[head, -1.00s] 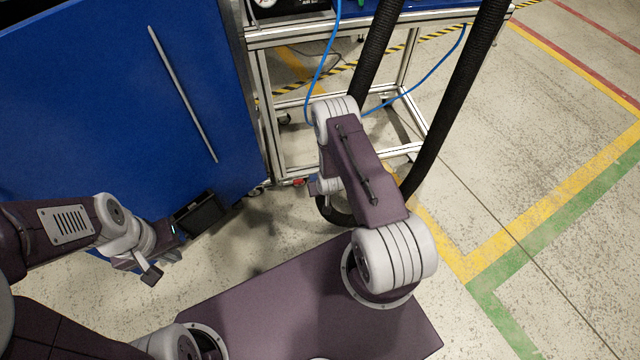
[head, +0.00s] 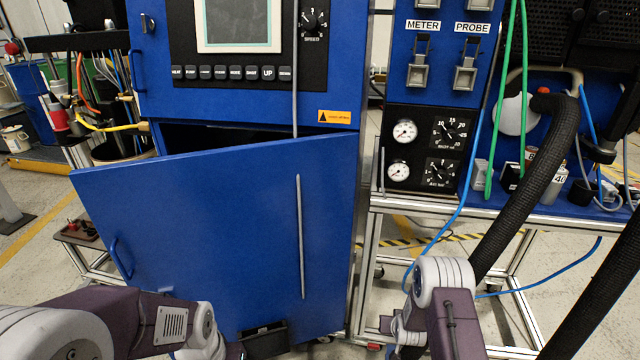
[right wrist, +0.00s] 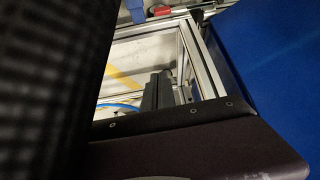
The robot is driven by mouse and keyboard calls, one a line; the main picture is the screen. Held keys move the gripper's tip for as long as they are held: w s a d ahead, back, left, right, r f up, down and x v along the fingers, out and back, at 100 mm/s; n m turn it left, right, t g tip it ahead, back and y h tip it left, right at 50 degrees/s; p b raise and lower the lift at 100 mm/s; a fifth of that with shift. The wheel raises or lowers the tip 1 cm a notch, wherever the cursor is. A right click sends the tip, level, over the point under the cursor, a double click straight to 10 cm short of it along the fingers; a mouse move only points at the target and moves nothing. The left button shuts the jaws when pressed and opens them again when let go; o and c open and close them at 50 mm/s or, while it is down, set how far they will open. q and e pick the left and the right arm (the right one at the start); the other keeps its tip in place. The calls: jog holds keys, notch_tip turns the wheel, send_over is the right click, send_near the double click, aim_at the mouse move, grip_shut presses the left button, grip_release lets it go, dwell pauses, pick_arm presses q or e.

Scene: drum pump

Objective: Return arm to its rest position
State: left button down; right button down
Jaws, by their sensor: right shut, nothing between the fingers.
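My right arm (head: 447,310) rises at the bottom of the head view, in front of the metal frame under the bench. Its gripper is not clear there. In the right wrist view, narrow dark fingers (right wrist: 156,93) show together, empty, with the metal frame behind. My left arm (head: 150,325) reaches in from the lower left, bent, in front of the blue cabinet door. Its dark end (head: 262,341) is low by the door's bottom edge; its fingers cannot be made out.
The blue cabinet door (head: 225,240) stands ajar below a panel of buttons (head: 232,73). A black corrugated hose (head: 530,190) hangs close to my right arm, and another dark hose (head: 595,290) is to its right. Gauges (head: 404,130) and a blue cable (head: 462,200) are near the bench (head: 385,202).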

jog(key=w+a+r+t, duration=0.1)
jog(key=w+a+r, duration=0.1)
jog(key=r, duration=0.6)
jog(key=w+a+r+t, duration=0.1)
jog(key=r, duration=0.6)
jog(key=s+a+r+n+g+y, duration=0.1)
jog(key=s+a+r, duration=0.3)
jog(key=s+r, duration=0.45)
jog(key=s+f+g, duration=0.2)
jog(key=s+g, duration=0.5)
jog(key=s, duration=1.2)
notch_tip(320, 180, up, 34)
jog(key=p, duration=3.3)
jog(key=shift+a+f+n, duration=0.15)
jog(key=shift+a+n, duration=0.1)
jog(key=shift+n, duration=0.15)
